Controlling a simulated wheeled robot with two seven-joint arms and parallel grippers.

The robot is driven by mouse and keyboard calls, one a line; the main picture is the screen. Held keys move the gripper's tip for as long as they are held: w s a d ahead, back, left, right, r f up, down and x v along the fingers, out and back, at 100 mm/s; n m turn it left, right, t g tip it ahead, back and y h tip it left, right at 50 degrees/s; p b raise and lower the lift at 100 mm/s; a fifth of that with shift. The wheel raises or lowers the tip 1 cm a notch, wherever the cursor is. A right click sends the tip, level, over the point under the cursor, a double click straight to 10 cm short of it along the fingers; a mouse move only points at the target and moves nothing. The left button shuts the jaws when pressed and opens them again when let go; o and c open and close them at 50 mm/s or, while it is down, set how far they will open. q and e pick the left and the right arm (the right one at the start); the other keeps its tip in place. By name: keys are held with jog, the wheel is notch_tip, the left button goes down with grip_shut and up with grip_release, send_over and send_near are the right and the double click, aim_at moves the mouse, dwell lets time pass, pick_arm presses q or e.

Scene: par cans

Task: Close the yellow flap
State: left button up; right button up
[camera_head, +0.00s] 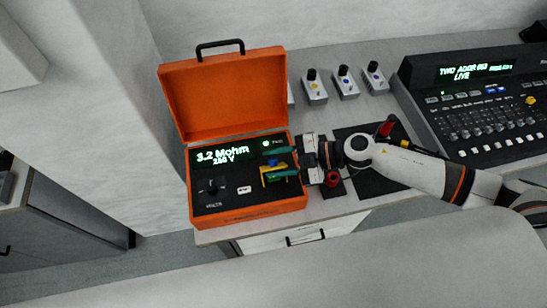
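The yellow flap (265,177) is on the right side of the black panel in the open orange case (248,220). It appears raised, and a small blue part (272,164) shows beside it. My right gripper (271,164) reaches in from the right, over the panel's right edge. Its two teal fingers are spread apart, one above and one below the blue part, and the lower one covers some of the flap. I cannot tell whether a finger touches the flap. My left gripper is not in view.
The case's lid stands open at the back. Its panel has a lit display (222,154) and a black knob (212,187). Small switch boxes (346,83) stand behind my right arm. A black mat (370,183) lies under the arm, and a lighting console (485,125) is at right.

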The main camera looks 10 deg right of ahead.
jog(key=shift+w+a+f, duration=0.1)
jog(key=shift+a+f, duration=0.05)
jog(key=shift+a, duration=0.25)
jog(key=shift+c, duration=0.4)
jog(key=c, duration=0.7)
jog(key=shift+s+f+n+t+b, duration=0.65)
jog(key=shift+n+b, duration=0.25)
jog(key=shift+b, duration=0.25)
jog(key=shift+c, duration=0.2)
jog(key=shift+s+r+n+y+b, duration=0.1)
jog(key=shift+s+n+y+b, duration=0.25)
jog(key=shift+n+b, duration=0.3)
jog(key=shift+w+t, duration=0.1)
jog(key=shift+t, duration=0.25)
jog(key=shift+r, duration=0.1)
